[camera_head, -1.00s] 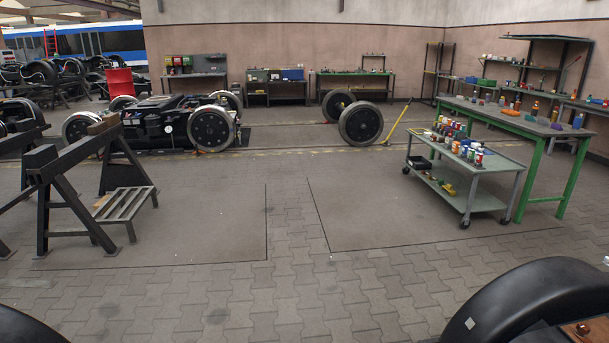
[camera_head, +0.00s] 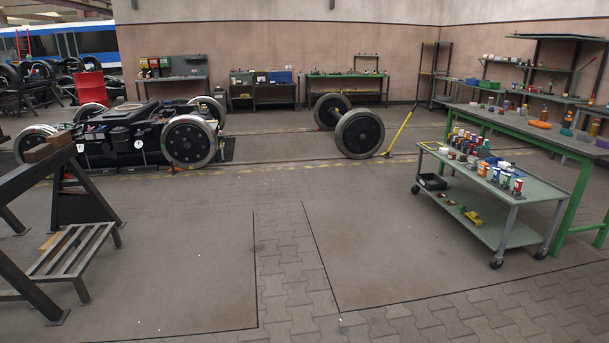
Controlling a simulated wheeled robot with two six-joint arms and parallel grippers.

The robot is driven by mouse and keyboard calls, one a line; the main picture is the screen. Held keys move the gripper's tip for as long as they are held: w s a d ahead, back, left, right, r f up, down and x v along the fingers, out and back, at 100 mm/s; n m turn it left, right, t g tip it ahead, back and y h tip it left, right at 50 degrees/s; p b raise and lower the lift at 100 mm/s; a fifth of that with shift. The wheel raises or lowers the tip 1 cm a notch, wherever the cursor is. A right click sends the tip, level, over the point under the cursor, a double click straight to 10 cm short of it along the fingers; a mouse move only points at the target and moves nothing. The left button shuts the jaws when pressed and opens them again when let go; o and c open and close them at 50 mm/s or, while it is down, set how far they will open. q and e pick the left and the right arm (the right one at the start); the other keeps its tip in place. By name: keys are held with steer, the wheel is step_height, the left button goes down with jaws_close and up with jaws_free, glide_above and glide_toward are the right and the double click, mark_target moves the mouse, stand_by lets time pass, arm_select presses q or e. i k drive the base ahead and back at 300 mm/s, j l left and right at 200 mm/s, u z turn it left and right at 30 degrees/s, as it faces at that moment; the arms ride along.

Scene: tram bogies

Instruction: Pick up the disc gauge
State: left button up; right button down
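I cannot make out the disc gauge for certain in this view. Small items too small to identify lie on the green-legged workbench (camera_head: 505,121) at the right and on the grey cart (camera_head: 532,184) in front of it. The cart's top carries several coloured cans and bottles (camera_head: 489,172). Neither of my grippers is in view.
A bogie (camera_head: 118,139) stands at the left, a loose wheelset (camera_head: 359,133) at centre back. A dark trestle (camera_head: 84,203) and slatted step (camera_head: 76,250) stand at the near left. A yellow bar (camera_head: 400,130) leans by the wheelset. The middle floor is clear.

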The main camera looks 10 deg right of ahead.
mark_target(472, 165)
steer(key=i+z, duration=0.2)
steer(key=i, duration=0.3)
steer(key=i+z, duration=0.2)
steer(key=i, duration=0.3)
steer(key=i+j+z, duration=0.1)
steer(key=i+z, duration=0.15)
steer(key=i, duration=0.2)
steer(key=i+j+z, duration=0.2)
steer(key=i, duration=0.3)
steer(key=i+l+z, duration=0.15)
steer(key=i+z, duration=0.2)
steer(key=i, duration=0.9)
steer(key=i+j+z, duration=0.15)
steer(key=i+z, duration=0.25)
steer(key=i, duration=0.85)
